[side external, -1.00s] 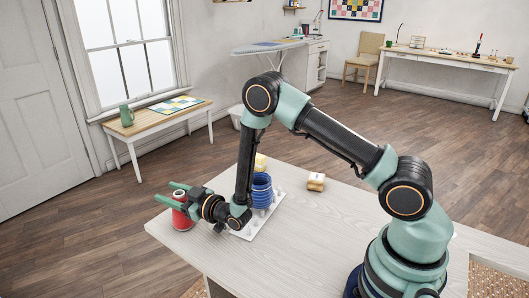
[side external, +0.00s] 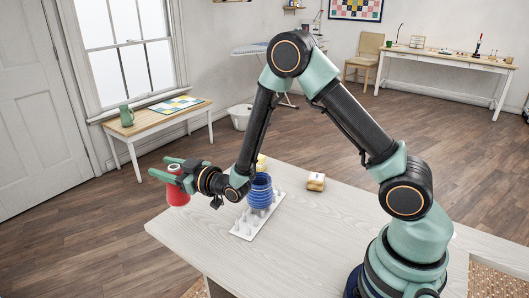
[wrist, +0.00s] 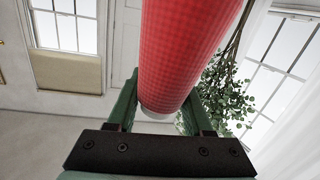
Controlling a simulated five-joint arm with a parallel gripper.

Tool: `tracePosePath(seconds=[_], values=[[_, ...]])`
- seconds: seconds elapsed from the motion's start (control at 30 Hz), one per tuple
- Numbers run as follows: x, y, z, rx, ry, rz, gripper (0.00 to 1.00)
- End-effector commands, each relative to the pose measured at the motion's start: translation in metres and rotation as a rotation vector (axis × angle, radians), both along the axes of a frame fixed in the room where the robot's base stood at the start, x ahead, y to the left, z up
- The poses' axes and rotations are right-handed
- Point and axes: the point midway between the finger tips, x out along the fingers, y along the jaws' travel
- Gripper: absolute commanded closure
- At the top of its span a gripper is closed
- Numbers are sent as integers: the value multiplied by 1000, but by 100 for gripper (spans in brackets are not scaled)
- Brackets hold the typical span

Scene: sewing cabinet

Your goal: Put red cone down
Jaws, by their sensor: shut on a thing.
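The red cone (side external: 177,194) of thread is between the green fingers of my gripper (side external: 174,172), near the left end of the pale table (side external: 230,258). My gripper is shut on it. The cone looks roughly upright and raised, though its exact gap above the table is hard to tell. In the wrist view the red cone (wrist: 185,50) fills the upper middle between the fingers (wrist: 160,105), with a pale end showing at its lower end.
A white peg rack (side external: 241,232) with several pegs stands on the table to the right of my gripper. A small wood-and-white block (side external: 316,182) lies farther right. The front tabletop is clear.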

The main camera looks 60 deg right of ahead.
Motion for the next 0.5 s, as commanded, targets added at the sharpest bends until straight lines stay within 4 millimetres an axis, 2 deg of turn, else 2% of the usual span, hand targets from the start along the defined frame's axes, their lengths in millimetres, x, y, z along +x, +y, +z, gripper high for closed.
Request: tracePosePath(seconds=[0.03, 0.2, 0.5], values=[[0, 0, 15, 1, -8, 0, 100], [0, 0, 54, 1, -7, 0, 100], [0, 0, 103, 1, -4, 0, 100]])
